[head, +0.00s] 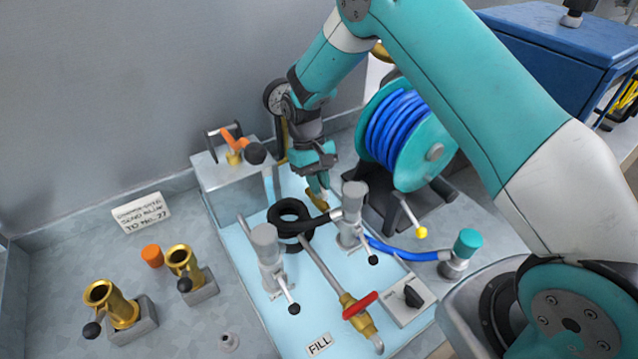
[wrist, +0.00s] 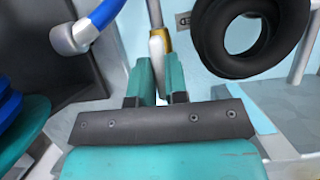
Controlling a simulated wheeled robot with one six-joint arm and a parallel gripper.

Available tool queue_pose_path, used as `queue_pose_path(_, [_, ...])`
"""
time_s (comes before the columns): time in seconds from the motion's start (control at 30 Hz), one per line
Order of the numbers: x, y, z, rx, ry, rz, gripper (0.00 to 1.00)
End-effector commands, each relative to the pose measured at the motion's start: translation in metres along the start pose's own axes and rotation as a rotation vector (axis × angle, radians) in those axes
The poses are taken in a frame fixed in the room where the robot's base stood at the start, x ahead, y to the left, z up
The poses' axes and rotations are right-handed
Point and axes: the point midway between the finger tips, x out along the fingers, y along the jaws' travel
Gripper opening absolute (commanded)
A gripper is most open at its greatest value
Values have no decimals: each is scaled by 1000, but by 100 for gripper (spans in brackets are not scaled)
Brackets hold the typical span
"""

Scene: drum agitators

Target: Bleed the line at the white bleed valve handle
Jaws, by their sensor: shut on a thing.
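The white bleed valve handle (wrist: 157,52) stands between my gripper's two teal fingers in the wrist view, next to a brass fitting (wrist: 159,37). My gripper (head: 316,181) points down over the light blue panel (head: 245,258) in the head view and is shut on the handle. It also shows in the wrist view (wrist: 161,82). The brass fitting shows just below the fingertips in the head view (head: 318,200). The handle is mostly hidden there by the fingers.
Two grey posts (head: 265,245) with black-knobbed levers rise in front. A blue hose reel (head: 397,130) stands to the right. A red-levered brass valve (head: 356,308) sits near the FILL label (head: 319,345).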

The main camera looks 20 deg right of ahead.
Motion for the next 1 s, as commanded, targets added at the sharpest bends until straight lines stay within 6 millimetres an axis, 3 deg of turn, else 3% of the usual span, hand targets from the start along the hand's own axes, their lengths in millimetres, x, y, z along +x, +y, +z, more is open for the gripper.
queue_pose_path(0.57, [-2,0,-1,-32,7,12,0])
queue_pose_path(0.6, [-2,0,-1,-32,7,12,18])
queue_pose_path(0.7, [-2,0,-1,-31,6,12,39])
queue_pose_path(1.0, [-2,0,-1,-30,3,12,39])
